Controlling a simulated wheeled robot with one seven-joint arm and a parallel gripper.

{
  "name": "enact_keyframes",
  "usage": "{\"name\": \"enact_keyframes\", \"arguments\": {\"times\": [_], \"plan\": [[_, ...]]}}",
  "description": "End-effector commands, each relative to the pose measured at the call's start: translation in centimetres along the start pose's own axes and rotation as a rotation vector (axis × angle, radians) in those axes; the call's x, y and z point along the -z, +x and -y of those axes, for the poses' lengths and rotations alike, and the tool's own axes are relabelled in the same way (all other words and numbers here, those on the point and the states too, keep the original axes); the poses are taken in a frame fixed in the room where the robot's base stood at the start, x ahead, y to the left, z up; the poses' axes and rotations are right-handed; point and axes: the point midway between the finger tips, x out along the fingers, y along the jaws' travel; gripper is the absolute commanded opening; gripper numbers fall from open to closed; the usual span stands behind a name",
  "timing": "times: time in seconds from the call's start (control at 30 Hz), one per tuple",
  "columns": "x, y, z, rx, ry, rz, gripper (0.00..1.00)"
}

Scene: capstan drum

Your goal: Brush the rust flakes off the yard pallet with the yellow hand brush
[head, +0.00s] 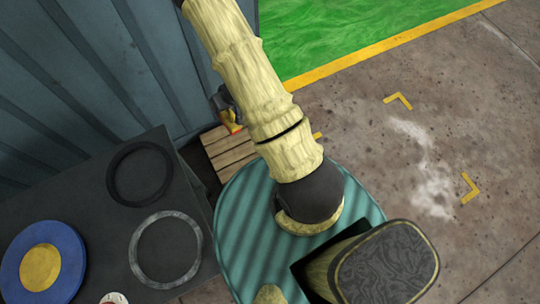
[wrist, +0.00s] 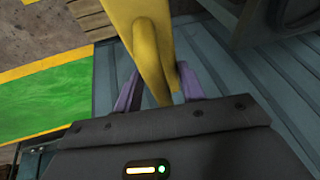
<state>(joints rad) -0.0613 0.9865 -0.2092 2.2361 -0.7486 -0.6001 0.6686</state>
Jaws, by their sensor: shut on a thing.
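The yellow hand brush (wrist: 152,40) runs up from between the purple fingers of my gripper (wrist: 158,84) in the wrist view. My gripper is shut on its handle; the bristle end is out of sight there. In the head view a small yellow and orange part of the brush (head: 232,122) shows beside my arm, at the far end of the yard pallet (head: 230,152). The pallet is wooden and slatted, partly hidden by my arm. A corner of the pallet (wrist: 92,16) also shows at the top of the wrist view. I cannot make out rust flakes.
A dark bench (head: 108,235) with rings and a blue and yellow disc stands at the left. A blue-grey ribbed wall (head: 95,70) rises behind the pallet. A green floor area (head: 340,30) with a yellow border lies beyond. Open concrete floor (head: 350,130) is at the right.

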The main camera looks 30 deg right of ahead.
Motion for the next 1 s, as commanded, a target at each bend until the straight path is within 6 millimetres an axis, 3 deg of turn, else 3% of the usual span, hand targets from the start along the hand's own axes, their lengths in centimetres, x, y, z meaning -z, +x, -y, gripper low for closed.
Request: {"name": "enact_keyframes", "arguments": {"times": [0.27,1.0], "plan": [[-0.7,1.9,-1.1,-0.018,0.042,-0.008,0.19],[-7.5,17.2,-13.6,-0.257,0.617,-0.133,0.19]]}}
